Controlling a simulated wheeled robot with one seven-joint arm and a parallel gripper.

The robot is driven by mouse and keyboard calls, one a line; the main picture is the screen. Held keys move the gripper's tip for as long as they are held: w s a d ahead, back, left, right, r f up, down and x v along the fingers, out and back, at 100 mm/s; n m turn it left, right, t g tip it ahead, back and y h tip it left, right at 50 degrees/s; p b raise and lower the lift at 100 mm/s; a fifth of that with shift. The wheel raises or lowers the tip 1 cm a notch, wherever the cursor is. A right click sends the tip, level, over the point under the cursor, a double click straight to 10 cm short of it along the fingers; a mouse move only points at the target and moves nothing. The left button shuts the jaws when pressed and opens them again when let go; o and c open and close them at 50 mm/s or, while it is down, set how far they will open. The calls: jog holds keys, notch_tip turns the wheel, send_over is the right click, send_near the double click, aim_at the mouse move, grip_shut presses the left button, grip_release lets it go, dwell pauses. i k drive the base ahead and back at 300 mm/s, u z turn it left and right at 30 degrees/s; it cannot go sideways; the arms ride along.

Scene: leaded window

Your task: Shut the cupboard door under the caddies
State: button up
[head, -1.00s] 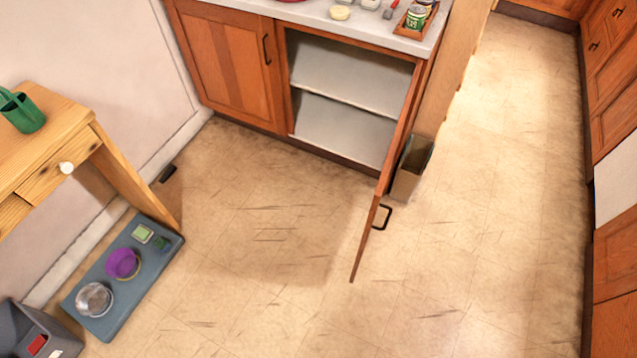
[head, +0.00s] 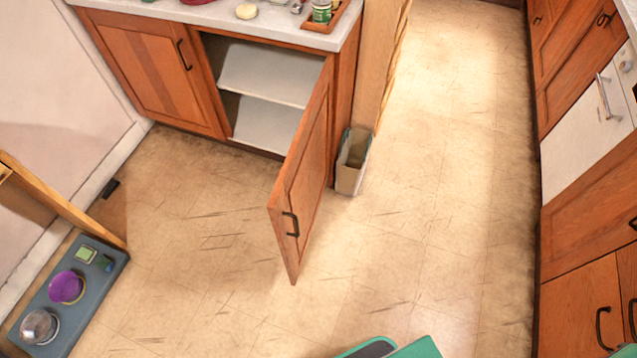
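The wooden cupboard door (head: 305,175) stands open in the head view, swung out from the right side of the cupboard (head: 265,90) under the counter. Its outer face and dark handle (head: 291,224) show, with the handle near the free edge. Two pale shelves show inside the cupboard, partly hidden by the door. A caddy (head: 335,25) with a green can stands on the counter above and is cut by the top edge. My gripper's fingers are not in view. A teal and dark part, probably of my arm, shows at the bottom edge, apart from the door.
A small open bin (head: 353,162) stands on the floor right of the door, by the cupboard's end. Drawers and cupboards line the right. The floor before the door is clear.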

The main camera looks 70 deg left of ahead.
aim_at(293, 206)
jog(key=u, duration=2.4)
jog(key=k, duration=1)
jog(key=u, duration=1.45)
jog(key=i, duration=1.5)
jog(key=z, duration=1)
jog(key=i, duration=0.35)
jog(key=z, duration=0.2)
